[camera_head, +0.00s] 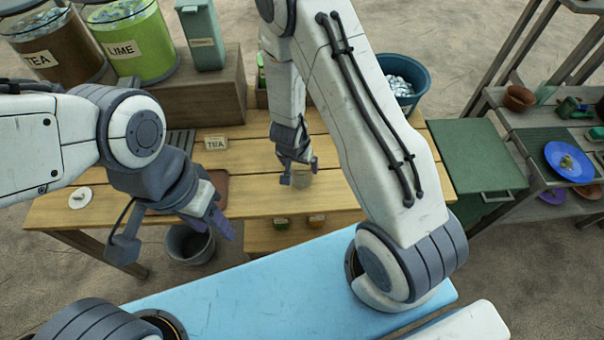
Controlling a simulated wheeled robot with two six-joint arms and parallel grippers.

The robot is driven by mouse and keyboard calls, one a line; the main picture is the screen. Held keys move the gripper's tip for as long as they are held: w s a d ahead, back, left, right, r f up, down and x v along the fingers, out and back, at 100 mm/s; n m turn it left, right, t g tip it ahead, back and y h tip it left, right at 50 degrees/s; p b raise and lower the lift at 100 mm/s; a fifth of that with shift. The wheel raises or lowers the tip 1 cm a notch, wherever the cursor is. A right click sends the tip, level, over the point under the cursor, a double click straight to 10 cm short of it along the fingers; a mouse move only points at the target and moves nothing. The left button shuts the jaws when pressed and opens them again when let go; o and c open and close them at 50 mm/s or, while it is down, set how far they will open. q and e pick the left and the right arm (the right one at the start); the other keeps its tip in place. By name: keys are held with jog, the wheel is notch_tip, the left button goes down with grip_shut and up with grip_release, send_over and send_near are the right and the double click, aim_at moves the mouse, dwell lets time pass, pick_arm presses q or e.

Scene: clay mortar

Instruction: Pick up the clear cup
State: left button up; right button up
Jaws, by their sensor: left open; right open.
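A small clear cup (301,182) stands on the wooden table, right of its middle; it is faint and partly hidden. My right gripper (300,172) points down at the cup with its fingers open. One finger is on each side of the cup in this view; I cannot tell whether they touch it. My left gripper (172,232) is open and empty, over the table's front left edge above a grey bucket.
A TEA sign (216,143) stands on the table (345,190). The grey bucket (189,243) is below its front edge. TEA (48,50) and LIME (131,40) dispensers stand on a wooden box behind. An ice tub (402,84) and green chest (470,160) are at right.

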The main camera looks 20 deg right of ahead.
aim_at(302, 168)
jog(key=x, duration=0.5)
jog(key=shift+w+d+f+b, duration=0.1)
jog(key=shift+d+b, duration=0.15)
jog(key=shift+b, duration=0.15)
jog(key=c, duration=1.1)
